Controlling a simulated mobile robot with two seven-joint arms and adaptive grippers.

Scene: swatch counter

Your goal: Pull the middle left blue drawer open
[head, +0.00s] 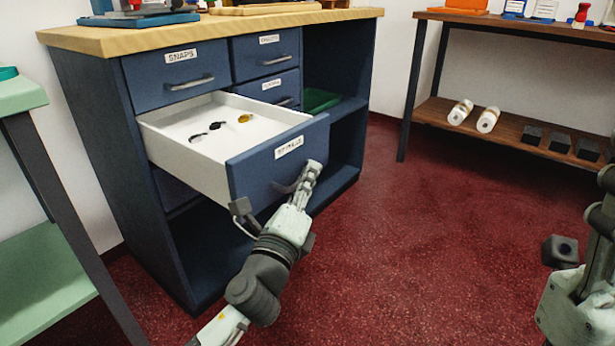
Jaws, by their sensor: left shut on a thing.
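The middle left blue drawer (262,170) stands far out of the dark blue cabinet, its white inside showing. Its front has a white label and a dark handle (284,187). Several small items, dark and yellow, lie on the drawer's floor. My left gripper (306,176) is at the front of this drawer, shut on the handle, with its fingers hiding part of it. My right arm shows at the right edge, well away from the drawer; its gripper is only partly in view and its fingers cannot be made out clearly.
The drawer labelled SNAPS (178,75) above is shut, as are two smaller drawers to its right. A green tray (318,99) lies in the open shelf. A green-topped table (20,96) stands at left, a wooden shelf unit (440,108) at back right. Red floor between is clear.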

